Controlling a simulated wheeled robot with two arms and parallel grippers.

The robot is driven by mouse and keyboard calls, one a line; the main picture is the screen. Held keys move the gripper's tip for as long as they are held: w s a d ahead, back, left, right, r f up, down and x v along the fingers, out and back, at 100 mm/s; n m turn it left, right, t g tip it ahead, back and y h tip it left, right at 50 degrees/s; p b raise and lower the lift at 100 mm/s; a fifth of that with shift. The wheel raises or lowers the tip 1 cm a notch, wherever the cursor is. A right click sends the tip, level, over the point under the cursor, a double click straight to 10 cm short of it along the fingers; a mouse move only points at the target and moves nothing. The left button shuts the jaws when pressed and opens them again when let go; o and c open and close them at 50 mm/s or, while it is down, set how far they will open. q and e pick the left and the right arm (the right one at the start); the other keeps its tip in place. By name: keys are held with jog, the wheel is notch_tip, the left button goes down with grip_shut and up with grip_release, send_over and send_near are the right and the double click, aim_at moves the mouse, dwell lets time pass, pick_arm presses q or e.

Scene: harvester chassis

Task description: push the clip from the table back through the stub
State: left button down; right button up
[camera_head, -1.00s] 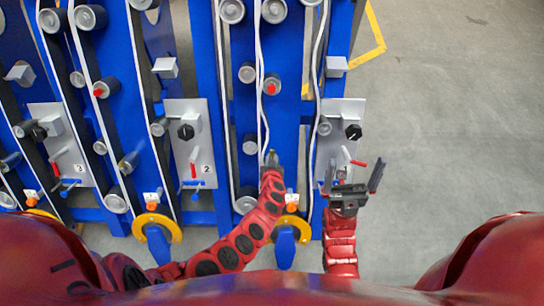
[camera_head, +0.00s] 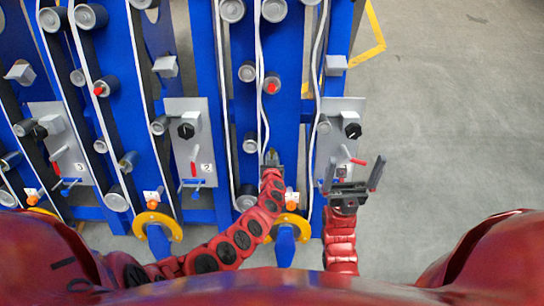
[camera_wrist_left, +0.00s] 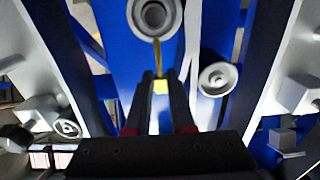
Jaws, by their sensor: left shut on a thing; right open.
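My left gripper (camera_head: 270,157) is over the blue chassis in the head view, beside a white belt. In the left wrist view its two dark fingers (camera_wrist_left: 161,82) are shut on a small yellow piece, which looks like the clip (camera_wrist_left: 161,87).
A second grey roller (camera_wrist_left: 216,77) is close to the right of the left fingers. A grey panel with a black knob (camera_head: 352,131) and red lever is near my right gripper. Panel 2 (camera_head: 205,155) is to the left. The grey floor (camera_head: 455,130) at right is clear.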

pick_arm(q)
jog(key=shift+s+f+b, duration=0.45)
jog(key=shift+f, duration=0.3)
jog(key=shift+s+f+b, duration=0.45)
jog(key=shift+f+b, duration=0.05)
jog(key=shift+f, duration=0.3)
jog(key=shift+s+f+b, duration=0.45)
jog(key=shift+f, duration=0.3)
jog(key=c, duration=0.7)
grip_release()
jog(key=shift+r, duration=0.1)
jog(key=v, duration=1.7)
jog(key=shift+r+p, duration=0.15)
jog(key=shift+p, duration=0.15)
jog(key=shift+s, duration=0.1)
